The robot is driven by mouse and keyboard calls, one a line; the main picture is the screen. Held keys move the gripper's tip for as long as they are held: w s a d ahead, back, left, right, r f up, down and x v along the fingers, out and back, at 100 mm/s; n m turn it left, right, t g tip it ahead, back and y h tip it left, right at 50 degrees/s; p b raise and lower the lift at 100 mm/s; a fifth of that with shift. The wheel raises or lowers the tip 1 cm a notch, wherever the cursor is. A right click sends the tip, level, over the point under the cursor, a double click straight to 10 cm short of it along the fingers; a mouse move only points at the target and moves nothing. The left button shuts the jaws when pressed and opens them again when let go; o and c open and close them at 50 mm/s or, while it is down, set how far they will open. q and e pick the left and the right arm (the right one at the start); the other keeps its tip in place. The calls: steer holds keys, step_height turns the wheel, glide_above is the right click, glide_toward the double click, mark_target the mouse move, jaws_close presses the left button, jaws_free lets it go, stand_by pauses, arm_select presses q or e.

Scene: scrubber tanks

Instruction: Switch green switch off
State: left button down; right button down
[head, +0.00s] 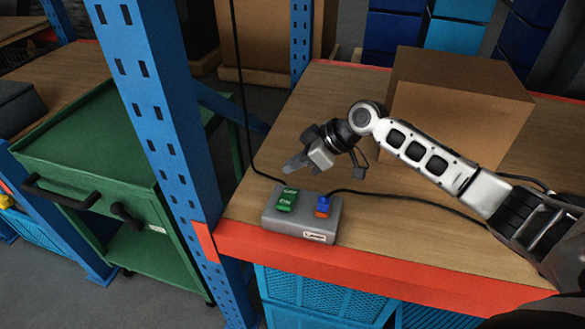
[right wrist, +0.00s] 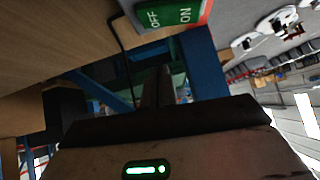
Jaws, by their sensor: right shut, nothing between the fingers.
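A grey switch box (head: 302,224) sits on the wooden shelf near its front left corner. The green switch (head: 287,200), marked OFF and ON, is on the left of its top. A blue and orange switch (head: 322,206) is on the right. In the right wrist view the green switch (right wrist: 168,14) shows at the top edge, cut off by the frame. I cannot tell which way it is pressed. My right gripper (head: 290,167) is shut and empty. It is just behind the box and the green switch, apart from them. Its fingers (right wrist: 163,78) point away from the palm. My left gripper is out of view.
A cardboard box (head: 460,100) stands behind my right arm. Black cables run from the switch box. A blue upright post (head: 160,110) rises at the shelf's left corner. A green cart (head: 90,145) stands further left. The orange shelf edge (head: 380,275) is in front.

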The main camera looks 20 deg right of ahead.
steer(key=d+b+v, duration=0.1)
steer(key=b+v, duration=0.1)
steer(key=v, duration=0.7)
steer(key=shift+w+d, duration=0.1)
steer(key=shift+d, duration=0.05)
steer(key=shift+g+h, duration=0.3)
steer(key=shift+g, duration=0.4)
steer(key=s+a+f, duration=0.1)
steer(key=a+f, duration=0.1)
steer(key=s+a+f, duration=0.2)
steer(key=f, duration=0.1)
steer(key=s+a+f, duration=0.1)
steer(key=s+f, duration=0.1)
steer(key=f, duration=0.1)
steer(key=shift+a, duration=0.4)
steer(key=s+a+f+h, duration=0.1)
steer(key=s+a+f, duration=0.4)
steer(key=s+f, duration=0.15)
steer(key=s+d+f+m+h, duration=0.15)
steer(key=s+m+h, duration=0.5)
steer(key=s, duration=0.85)
steer(key=w+a+f+t+y, duration=0.3)
steer(key=w+f+t, duration=0.3)
steer(key=f, duration=0.2)
steer(key=shift+w+a+f, duration=0.2)
steer(key=shift+w+a, duration=0.15)
steer(key=shift+a, duration=0.45)
